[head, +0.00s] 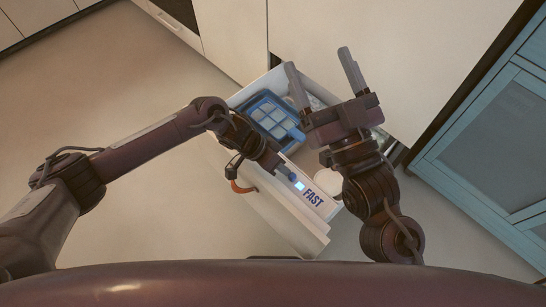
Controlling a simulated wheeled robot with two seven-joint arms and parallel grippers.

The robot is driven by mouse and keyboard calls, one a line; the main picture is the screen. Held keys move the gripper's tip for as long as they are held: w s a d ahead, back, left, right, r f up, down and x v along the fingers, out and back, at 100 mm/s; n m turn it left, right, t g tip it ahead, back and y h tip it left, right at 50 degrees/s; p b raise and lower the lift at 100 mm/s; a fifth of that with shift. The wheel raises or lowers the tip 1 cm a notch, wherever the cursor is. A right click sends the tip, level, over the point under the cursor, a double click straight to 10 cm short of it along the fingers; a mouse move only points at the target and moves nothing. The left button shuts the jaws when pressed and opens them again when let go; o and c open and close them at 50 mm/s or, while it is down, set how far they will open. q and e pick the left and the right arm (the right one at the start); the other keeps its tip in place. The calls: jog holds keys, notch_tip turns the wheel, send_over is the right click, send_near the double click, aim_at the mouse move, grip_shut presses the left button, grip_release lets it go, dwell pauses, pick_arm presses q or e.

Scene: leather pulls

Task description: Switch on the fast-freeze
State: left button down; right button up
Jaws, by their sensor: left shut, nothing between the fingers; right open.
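An open white freezer drawer (286,222) juts out from the cabinets in the middle of the head view. Its top front edge carries dark "FAST" lettering (313,198). Beside the lettering is a small light (299,186), glowing pale blue-white. My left gripper (290,177) is shut and empty, with its tips right by the light. I cannot tell whether they touch the panel. My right gripper (319,57) is open and empty, above the drawer's far right part, and its arm hides some of the contents.
A blue tray with pale square compartments (267,116) lies in the drawer. A white round item (327,180) sits near the lettering, partly hidden by my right arm. A brown leather pull (241,188) hangs on the drawer front. A teal glass-fronted cabinet (480,140) stands at right. Floor at left is clear.

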pick_arm(q)
jog(key=shift+s, duration=0.15)
pick_arm(e)
jog(key=shift+f, duration=0.15)
pick_arm(q)
jog(key=p+v, duration=0.1)
jog(key=v, duration=0.2)
jog(key=shift+a+r+p, duration=0.2)
jog(key=shift+r+p, duration=0.1)
jog(key=shift+r, duration=0.05)
jog(key=p+v, duration=0.1)
jog(key=v, duration=0.3)
pick_arm(e)
jog(key=s+f+g+h, duration=0.3)
jog(key=f+g, duration=0.7)
jog(key=f, duration=1)
jog(key=shift+s+a+f+g+h, duration=0.2)
jog(key=shift+f+g+h, duration=0.1)
jog(key=shift+h, duration=0.2)
pick_arm(q)
jog(key=shift+f, duration=0.1)
pick_arm(e)
jog(key=shift+a, duration=0.1)
